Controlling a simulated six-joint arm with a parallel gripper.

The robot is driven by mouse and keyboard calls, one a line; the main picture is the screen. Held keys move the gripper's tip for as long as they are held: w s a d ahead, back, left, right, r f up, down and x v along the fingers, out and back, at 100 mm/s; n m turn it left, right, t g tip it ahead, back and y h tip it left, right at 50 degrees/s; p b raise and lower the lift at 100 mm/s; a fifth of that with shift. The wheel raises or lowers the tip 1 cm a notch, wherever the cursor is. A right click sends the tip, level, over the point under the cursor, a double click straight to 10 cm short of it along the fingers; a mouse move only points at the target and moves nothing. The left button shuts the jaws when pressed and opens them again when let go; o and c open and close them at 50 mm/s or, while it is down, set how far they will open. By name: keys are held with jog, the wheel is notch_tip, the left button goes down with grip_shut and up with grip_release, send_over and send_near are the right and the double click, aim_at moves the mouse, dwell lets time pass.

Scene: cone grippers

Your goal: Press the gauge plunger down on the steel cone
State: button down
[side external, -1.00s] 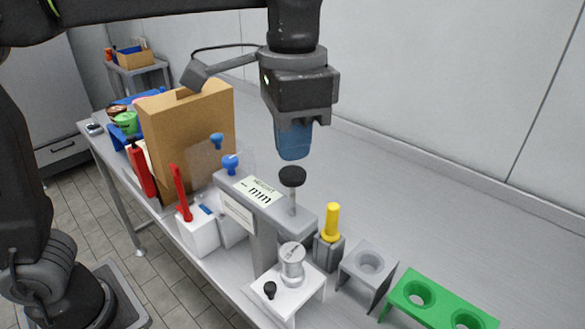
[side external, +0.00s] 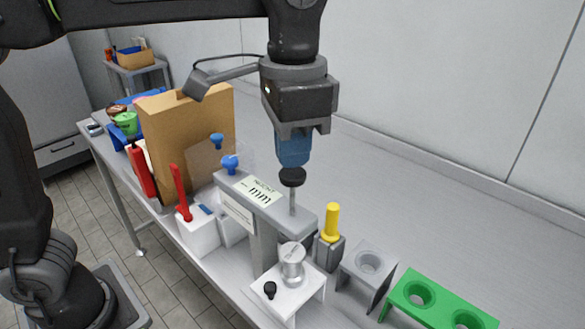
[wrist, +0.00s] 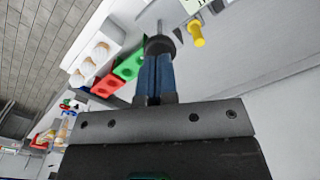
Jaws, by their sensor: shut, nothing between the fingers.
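The gauge plunger has a black round knob (side external: 292,177) on a thin steel rod, standing up from the grey gauge arm. The knob also shows in the wrist view (wrist: 159,45), right at my fingertips. The steel cone (side external: 292,262) stands on the white block below the gauge arm; the gap between rod and cone is hidden by the arm. My gripper (side external: 293,164) is shut and empty, with blue fingers pointing down just over the knob. The fingertips look touching or nearly touching the knob. The shut fingers also show in the wrist view (wrist: 154,62).
A yellow-handled tool (side external: 332,220) stands in a dark holder just right of the gauge. A grey holder (side external: 368,263) and a green holder (side external: 419,294) are further right. Red and blue tools and a cardboard box (side external: 190,130) stand left. The bench behind is clear.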

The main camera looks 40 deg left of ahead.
aim_at(293, 172)
jog(key=shift+f, duration=0.65)
jog(key=shift+f, duration=2.45)
jog(key=shift+r, duration=0.1)
notch_tip(293, 172, up, 13)
dwell(1.0)
